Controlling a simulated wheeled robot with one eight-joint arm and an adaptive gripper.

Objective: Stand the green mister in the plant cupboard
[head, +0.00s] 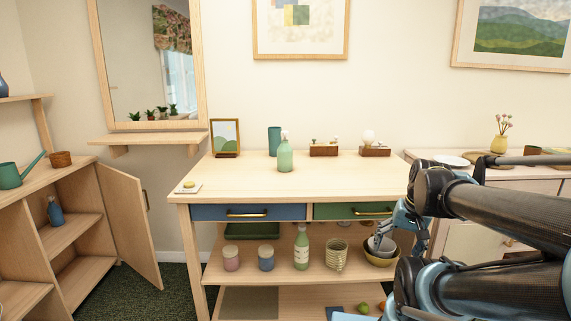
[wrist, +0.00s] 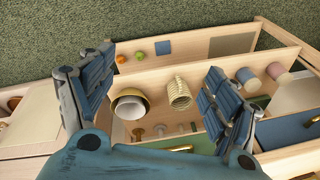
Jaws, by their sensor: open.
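My gripper (head: 402,218) is in front of the table's right end, well to the right of the mister and partly hidden by my arm. In the wrist view my gripper (wrist: 160,68) is open and empty, with its fingers spread above the lower shelves. I cannot make out the mister there.
A teal cup (head: 274,141), a framed picture (head: 225,138) and two wooden-based ornaments stand behind the mister. A watering can (head: 18,173) is on the cupboard top.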

